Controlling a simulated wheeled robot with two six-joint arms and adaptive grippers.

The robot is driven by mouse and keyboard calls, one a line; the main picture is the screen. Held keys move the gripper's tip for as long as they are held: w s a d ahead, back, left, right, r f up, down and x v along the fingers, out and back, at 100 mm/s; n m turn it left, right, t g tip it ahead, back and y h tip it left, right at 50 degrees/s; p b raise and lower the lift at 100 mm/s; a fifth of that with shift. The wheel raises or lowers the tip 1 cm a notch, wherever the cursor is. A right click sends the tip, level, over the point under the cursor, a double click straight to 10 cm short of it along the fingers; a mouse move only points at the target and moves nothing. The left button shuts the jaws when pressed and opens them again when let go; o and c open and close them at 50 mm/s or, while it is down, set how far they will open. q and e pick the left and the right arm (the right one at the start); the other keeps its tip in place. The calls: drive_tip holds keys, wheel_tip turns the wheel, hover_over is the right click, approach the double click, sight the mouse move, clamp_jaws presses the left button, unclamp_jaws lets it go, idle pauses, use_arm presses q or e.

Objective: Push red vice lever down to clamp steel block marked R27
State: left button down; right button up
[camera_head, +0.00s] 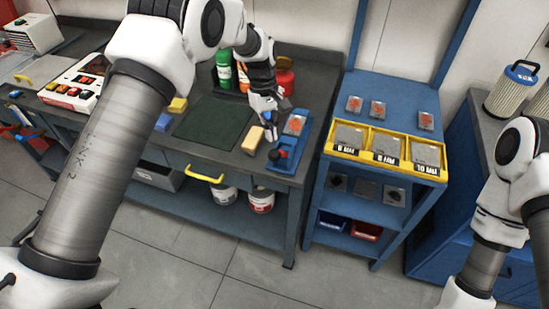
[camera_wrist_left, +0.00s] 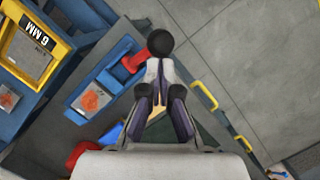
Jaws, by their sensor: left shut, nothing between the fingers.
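The blue vice (camera_head: 287,166) stands at the right front of the workbench. Its red lever (camera_head: 283,151) ends in a black knob (camera_head: 274,155); the red lever (camera_wrist_left: 133,61) and knob (camera_wrist_left: 160,42) also show in the left wrist view. A steel block (camera_head: 295,125) with an orange-red mark sits in the vice, also in the left wrist view (camera_wrist_left: 91,100); its lettering is unreadable. My left gripper (camera_head: 270,112) is shut and empty, behind and above the lever. In the left wrist view its fingertips (camera_wrist_left: 160,66) line up with the knob; contact cannot be told. My right gripper is out of view.
A yellow block (camera_head: 253,140) and a dark green mat (camera_head: 213,122) lie left of the vice. Green and red containers (camera_head: 224,70) stand behind. A blue rack with yellow bins (camera_head: 388,150) stands right of the bench. The floor in front is clear.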

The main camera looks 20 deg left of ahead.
sight(273, 150)
use_arm(q)
drive_tip(key=b+x, duration=0.2)
drive_tip(key=x, duration=0.2)
drive_tip(key=shift+s+f+b, duration=0.1)
drive_tip(key=shift+s+b, duration=0.15)
drive_tip(key=shift+b, duration=0.2)
drive_tip(key=shift+w+f, duration=0.1)
drive_tip(key=shift+w, duration=0.1)
drive_tip(key=shift+s+f, duration=0.1)
drive_tip(key=shift+f, duration=0.35)
drive_tip(key=x, duration=0.1)
drive_tip(key=b+x, duration=0.1)
drive_tip(key=x, duration=0.1)
drive_tip(key=shift+w+a+f+b, duration=0.15)
drive_tip(key=shift+w+f+b, duration=0.15)
drive_tip(key=shift+w+f, duration=0.1)
drive_tip(key=shift+s+r, duration=0.1)
drive_tip(key=shift+a, duration=0.1)
